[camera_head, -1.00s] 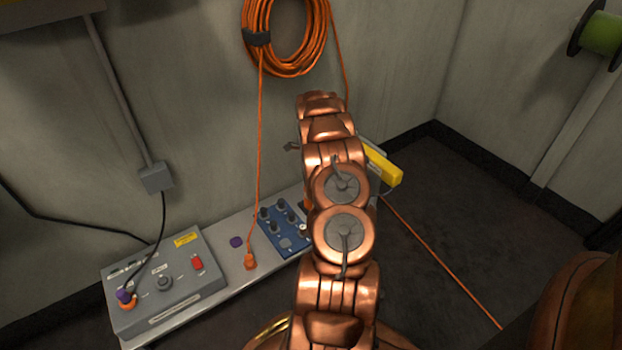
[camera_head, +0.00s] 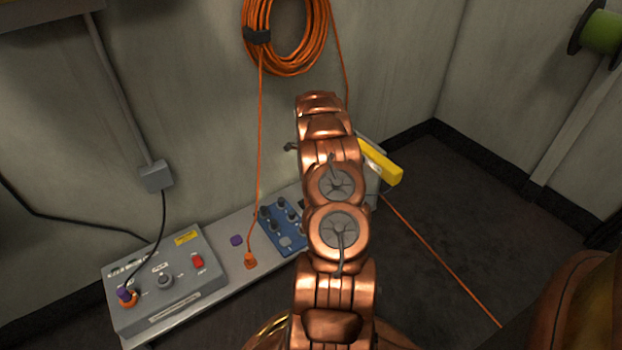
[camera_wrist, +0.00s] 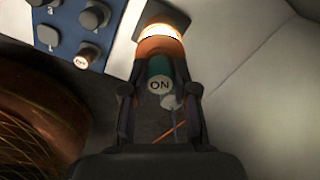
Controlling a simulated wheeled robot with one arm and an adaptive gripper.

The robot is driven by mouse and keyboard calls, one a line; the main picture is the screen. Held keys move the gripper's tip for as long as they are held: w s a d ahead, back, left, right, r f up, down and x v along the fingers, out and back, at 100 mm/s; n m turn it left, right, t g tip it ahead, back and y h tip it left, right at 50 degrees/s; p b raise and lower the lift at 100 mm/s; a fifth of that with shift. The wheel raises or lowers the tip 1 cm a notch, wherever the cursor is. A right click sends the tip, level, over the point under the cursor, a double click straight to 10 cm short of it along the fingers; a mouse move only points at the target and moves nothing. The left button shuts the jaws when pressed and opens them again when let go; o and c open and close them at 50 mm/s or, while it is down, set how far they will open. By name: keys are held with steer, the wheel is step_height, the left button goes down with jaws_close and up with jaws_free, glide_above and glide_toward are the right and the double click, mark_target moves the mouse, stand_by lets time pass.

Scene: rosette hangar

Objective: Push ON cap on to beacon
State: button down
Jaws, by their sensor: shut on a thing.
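The ON cap (camera_wrist: 159,85) is a teal cylinder with a pale face reading "ON". In the wrist view it sits between the fingers of my gripper (camera_wrist: 160,78), which is shut on it. The beacon (camera_wrist: 159,48) is orange with a glowing white band and a dark end, directly beyond the cap and in line with it. I cannot tell whether cap and beacon touch. A pale round thing lies just below the cap's face, partly unclear. In the head view my arm hides the gripper, cap and beacon.
A grey control box (camera_head: 165,285) stands left. A yellow object (camera_head: 381,163) is right of my arm. Orange cable (camera_head: 440,262) crosses the floor.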

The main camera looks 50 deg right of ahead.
steer(key=c, duration=0.8)
jaws_free()
steer(key=shift+r, duration=6)
